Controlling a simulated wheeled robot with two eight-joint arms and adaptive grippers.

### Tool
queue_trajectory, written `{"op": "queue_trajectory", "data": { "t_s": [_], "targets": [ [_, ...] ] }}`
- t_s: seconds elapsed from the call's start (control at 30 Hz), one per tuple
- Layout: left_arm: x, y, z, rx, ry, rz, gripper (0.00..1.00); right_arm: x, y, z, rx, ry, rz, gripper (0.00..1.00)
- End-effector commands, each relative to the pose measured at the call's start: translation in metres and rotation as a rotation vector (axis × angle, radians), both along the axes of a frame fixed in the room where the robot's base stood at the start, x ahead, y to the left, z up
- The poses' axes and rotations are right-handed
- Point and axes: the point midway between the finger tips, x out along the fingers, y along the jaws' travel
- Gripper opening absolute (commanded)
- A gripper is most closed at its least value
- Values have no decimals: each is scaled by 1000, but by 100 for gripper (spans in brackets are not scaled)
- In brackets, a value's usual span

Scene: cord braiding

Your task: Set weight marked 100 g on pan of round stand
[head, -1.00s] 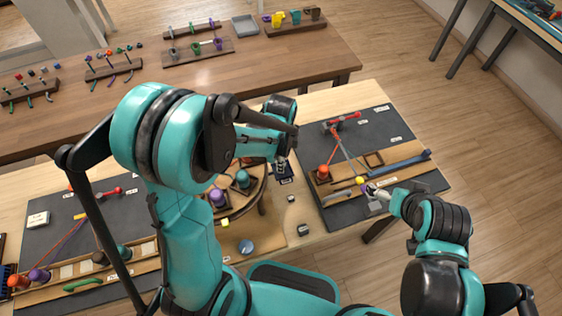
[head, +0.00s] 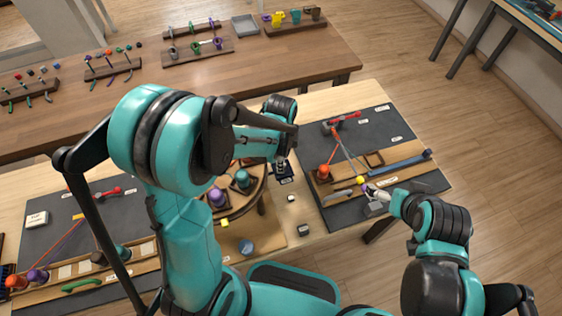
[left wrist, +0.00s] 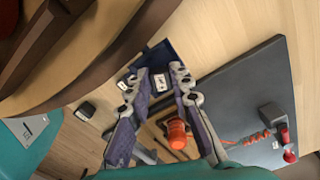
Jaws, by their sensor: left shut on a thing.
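In the head view my left gripper (head: 282,168) points down at a small dark blue tray (head: 287,181) beside the round wooden stand (head: 262,188). In the left wrist view its fingers (left wrist: 156,78) stand either side of a small piece with a white, marked label (left wrist: 160,83), which I take to be the held weight. The marking is too small to read. The blue tray (left wrist: 158,55) lies behind it. The stand's curved rim (left wrist: 150,25) fills the upper left. My right gripper (head: 372,191) is by a yellow piece on the dark board; its jaw is unclear.
Small dark blocks with light tops (head: 291,198) (head: 303,230) lie on the table near the stand. Purple (head: 217,196) and teal (head: 243,180) bobbins sit around the stand. The dark board (head: 385,130) with an orange peg (head: 323,172) is at right.

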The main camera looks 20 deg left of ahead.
Motion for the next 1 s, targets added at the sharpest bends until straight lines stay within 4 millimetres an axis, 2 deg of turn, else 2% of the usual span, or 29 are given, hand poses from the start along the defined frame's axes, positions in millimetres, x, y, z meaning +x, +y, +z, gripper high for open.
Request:
{"op": "queue_trajectory", "data": {
  "t_s": [0.3, 0.33, 0.4, 0.63, 0.7, 0.77, 1.0],
  "targets": [
    [0, 0, -1, 0, 0, 0, 0, 0, 0, -1, 0, 0, 0, 100],
    [0, 0, -1, 0, 0, 0, 26, 0, 0, -1, 0, 0, 0, 100],
    [0, 0, -1, 0, 0, 0, 44, 0, 0, -1, 0, 0, 0, 100],
    [0, 0, -1, 0, 0, 0, 45, 0, 0, -1, 0, 0, 0, 100],
    [0, 0, -1, 0, 0, 0, 63, 0, 0, -1, 0, 0, 0, 100],
    [0, 0, -1, 0, 0, 0, 76, 0, 0, -1, 0, 0, 0, 100],
    [0, 0, -1, 0, 0, 0, 78, 0, 0, -1, 0, 0, 0, 100]
  ]
}}
